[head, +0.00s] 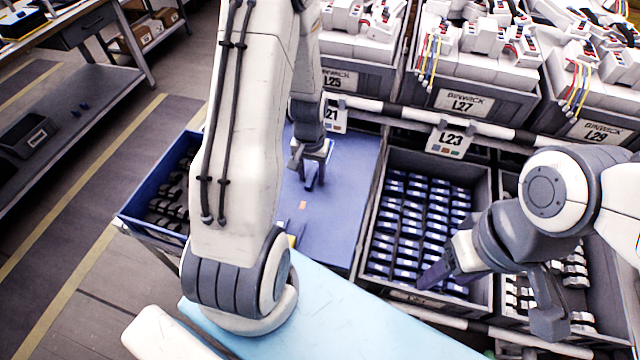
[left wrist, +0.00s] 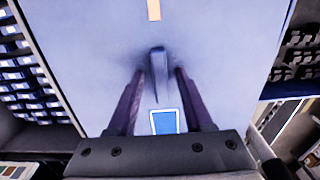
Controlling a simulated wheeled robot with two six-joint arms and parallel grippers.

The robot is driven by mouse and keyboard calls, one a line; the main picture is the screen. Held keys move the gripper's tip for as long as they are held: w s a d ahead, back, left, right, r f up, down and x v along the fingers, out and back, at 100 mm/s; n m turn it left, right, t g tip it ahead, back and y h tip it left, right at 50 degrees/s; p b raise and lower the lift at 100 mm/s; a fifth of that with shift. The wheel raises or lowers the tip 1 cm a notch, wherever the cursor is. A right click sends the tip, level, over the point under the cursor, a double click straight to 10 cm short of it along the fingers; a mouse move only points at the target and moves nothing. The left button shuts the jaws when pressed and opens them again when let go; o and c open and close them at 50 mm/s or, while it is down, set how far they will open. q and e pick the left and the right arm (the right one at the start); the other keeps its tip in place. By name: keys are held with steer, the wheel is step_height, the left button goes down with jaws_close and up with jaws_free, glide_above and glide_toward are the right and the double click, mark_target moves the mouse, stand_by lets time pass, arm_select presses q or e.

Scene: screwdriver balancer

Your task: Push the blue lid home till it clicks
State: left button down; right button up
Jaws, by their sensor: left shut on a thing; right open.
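The blue lid (head: 345,170) is a flat panel lying beneath the label 21, between a blue bin and a grey bin. In the left wrist view the lid (left wrist: 215,70) fills the middle, with an orange patch and a raised upright grip (left wrist: 158,72). My left gripper (head: 314,184) points down at the lid and is shut on this grip, one finger on each side. My left arm hides part of the lid's left and near side. I cannot tell whether the lid's edges sit flush. My right gripper (head: 492,292) is open and empty over the grey bins.
The grey bin (head: 378,262) right of the lid holds rows of blue-and-white parts. A blue bin (head: 150,228) stands left. Labelled bins of white parts (head: 480,98) line the back behind a rail. A pale blue surface (head: 350,315) lies in front.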

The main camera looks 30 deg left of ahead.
mark_target(312, 178)
arm_select(q)
steer(key=shift+s+r+p, duration=0.35)
steer(key=shift+r+p, duration=0.2)
steer(key=shift+p, duration=0.85)
step_height(312, 178, up, 5)
steer(key=p, duration=0.4)
steer(key=shift+w+f, duration=0.1)
steer(key=shift+d+f, duration=0.1)
steer(key=shift+d, duration=0.05)
